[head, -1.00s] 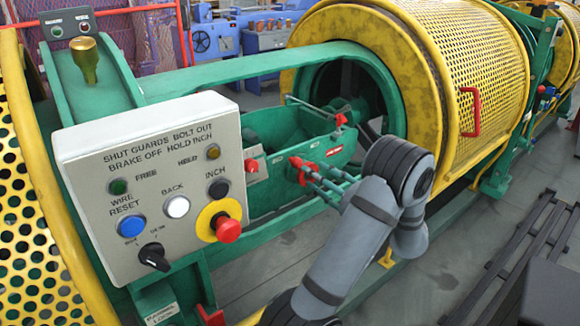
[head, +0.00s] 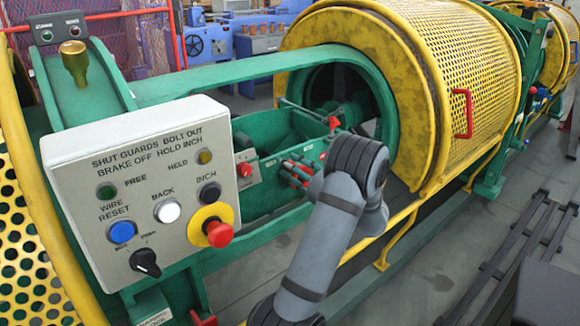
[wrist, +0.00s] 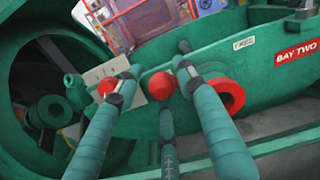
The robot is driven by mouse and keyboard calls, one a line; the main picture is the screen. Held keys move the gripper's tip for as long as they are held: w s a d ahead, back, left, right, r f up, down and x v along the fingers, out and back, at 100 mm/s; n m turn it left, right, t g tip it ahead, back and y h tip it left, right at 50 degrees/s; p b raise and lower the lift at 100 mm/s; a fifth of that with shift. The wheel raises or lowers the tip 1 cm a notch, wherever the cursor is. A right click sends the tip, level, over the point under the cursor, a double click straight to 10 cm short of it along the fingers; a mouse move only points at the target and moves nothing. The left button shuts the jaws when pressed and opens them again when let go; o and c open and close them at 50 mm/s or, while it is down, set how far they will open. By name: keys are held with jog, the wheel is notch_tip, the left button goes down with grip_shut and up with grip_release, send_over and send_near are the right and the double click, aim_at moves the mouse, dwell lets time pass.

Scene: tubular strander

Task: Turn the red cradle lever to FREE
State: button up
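In the wrist view, my gripper (wrist: 160,72) has its teal fingers spread around a red rounded knob (wrist: 162,86) on the green cradle wall (wrist: 270,95). The fingers look apart from each other; contact with the knob cannot be told. A second red knob (wrist: 107,87) sits by the left finger, in front of a pale plate (wrist: 107,72). A red ring-shaped part (wrist: 228,95) is right of the right finger. I cannot tell for sure which red part is the cradle lever.
A red "BAY TWO" label (wrist: 298,56) and a small white label (wrist: 243,43) mark the cradle wall. In the head view, a grey control panel (head: 140,180) stands at the left, and a yellow perforated guard (head: 460,70) lies beyond the cradle.

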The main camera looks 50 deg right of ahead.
grip_shut()
jog(key=shift+d+r, duration=0.1)
dwell(0.5)
